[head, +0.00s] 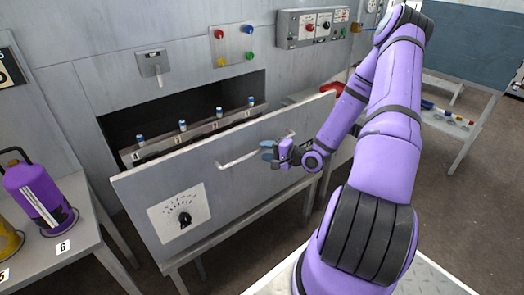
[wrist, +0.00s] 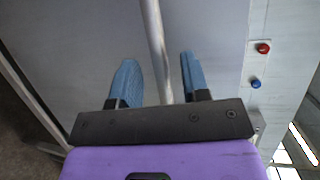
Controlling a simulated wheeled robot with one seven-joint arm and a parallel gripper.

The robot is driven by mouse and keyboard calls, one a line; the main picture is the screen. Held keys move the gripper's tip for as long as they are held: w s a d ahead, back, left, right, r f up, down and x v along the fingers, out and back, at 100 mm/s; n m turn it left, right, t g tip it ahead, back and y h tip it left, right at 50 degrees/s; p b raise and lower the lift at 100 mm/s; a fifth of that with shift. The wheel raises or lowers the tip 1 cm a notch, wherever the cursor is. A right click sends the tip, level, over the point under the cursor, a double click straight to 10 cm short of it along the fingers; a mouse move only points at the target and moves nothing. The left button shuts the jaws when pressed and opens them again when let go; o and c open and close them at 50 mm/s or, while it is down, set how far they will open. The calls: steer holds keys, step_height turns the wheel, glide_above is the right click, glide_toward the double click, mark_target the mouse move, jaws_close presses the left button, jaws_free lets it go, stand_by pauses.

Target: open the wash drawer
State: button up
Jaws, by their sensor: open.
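The wash drawer, taken to be the wide grey drawer front (head: 240,195), stands out from a dark opening in the wall in the head view. A long metal bar handle (head: 238,158) runs across its upper part. My gripper (head: 269,151) is at the right part of this handle. In the wrist view the handle (wrist: 153,35) passes between the two blue fingers of my gripper (wrist: 158,65), with a gap on each side. The fingers are apart and hold nothing. Several blue-capped vials (head: 183,126) stand in a row behind the drawer front.
A side table (head: 75,240) with a purple bottle (head: 38,195) stands at the left. A control box (head: 312,27) and a button plate (head: 233,45) are on the wall. A bench (head: 450,145) is at the right.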

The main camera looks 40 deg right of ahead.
steer(key=v, duration=0.8)
steer(key=shift+s, duration=0.2)
steer(key=w+a+r+n+g+h, duration=0.15)
steer(key=r+n+g+h, duration=0.3)
steer(key=r, duration=0.65)
steer(key=w+a+r+n+g+h, duration=0.1)
steer(key=a+r+n+g+h, duration=0.3)
steer(key=r, duration=0.6)
steer(key=s+a+r+n+y, duration=0.1)
steer(key=s+a+r+n, duration=0.2)
steer(key=s+a+r, duration=0.4)
steer(key=s+a+r+n+g+y, duration=0.1)
steer(key=s+a+r+n, duration=0.2)
steer(key=s+a+r, duration=0.4)
steer(key=s+a, duration=0.2)
steer(key=s, duration=0.4)
steer(key=shift+r, duration=0.4)
